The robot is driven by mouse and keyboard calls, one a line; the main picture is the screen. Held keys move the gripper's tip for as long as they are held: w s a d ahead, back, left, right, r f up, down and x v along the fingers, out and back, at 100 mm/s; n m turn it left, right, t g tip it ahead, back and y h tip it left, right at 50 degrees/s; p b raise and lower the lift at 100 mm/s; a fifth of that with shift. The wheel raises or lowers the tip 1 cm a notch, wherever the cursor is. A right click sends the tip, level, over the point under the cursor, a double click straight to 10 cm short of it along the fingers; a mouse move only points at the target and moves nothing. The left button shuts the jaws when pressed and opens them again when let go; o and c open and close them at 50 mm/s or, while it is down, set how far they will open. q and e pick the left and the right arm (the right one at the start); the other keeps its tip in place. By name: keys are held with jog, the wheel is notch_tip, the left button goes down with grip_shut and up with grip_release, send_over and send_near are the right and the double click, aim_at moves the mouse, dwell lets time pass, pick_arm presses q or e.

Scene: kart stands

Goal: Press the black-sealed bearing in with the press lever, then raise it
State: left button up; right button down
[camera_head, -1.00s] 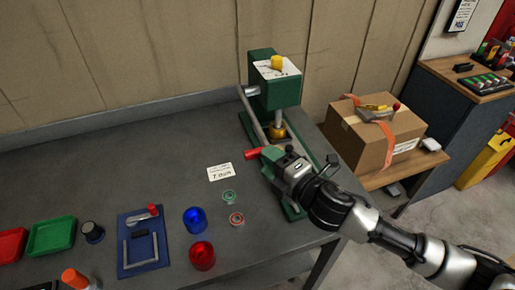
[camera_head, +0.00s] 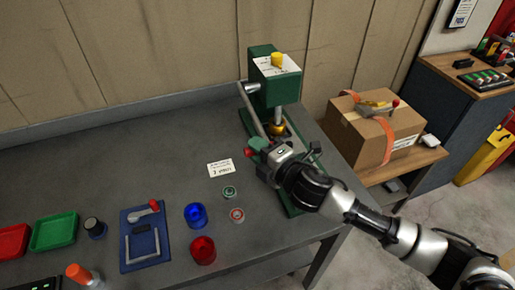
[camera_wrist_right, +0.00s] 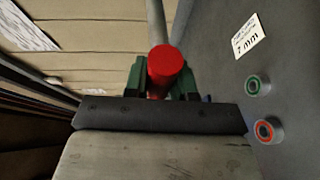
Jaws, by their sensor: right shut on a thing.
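The green press (camera_head: 275,88) stands at the back right of the bench, with a brass-coloured ram (camera_head: 277,127) under its head. Its grey lever (camera_head: 250,108) slopes down toward me and ends in a red grip (camera_head: 247,153). My right gripper (camera_head: 258,147) is shut on the red grip. In the right wrist view, the red grip (camera_wrist_right: 165,65) sits between the green fingers (camera_wrist_right: 160,82). I cannot make out the black-sealed bearing; the area under the ram is largely hidden. My left gripper is not in view.
Green-sealed (camera_head: 229,192) and red-sealed (camera_head: 237,215) bearings lie by a "7 mm" card (camera_head: 221,168). A blue tool board (camera_head: 145,238) and a green tray (camera_head: 53,231) are left. A cardboard box (camera_head: 375,135) stands right.

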notch_tip(320, 180, up, 12)
jog(key=w+p, duration=0.2)
jog(key=p, duration=0.9)
jog(key=shift+a, duration=0.3)
jog(key=shift+w+r, duration=0.1)
jog(key=shift+r, duration=0.05)
jog(key=c, duration=1)
grip_release()
jog(key=shift+o, duration=0.3)
jog(key=shift+f, duration=0.2)
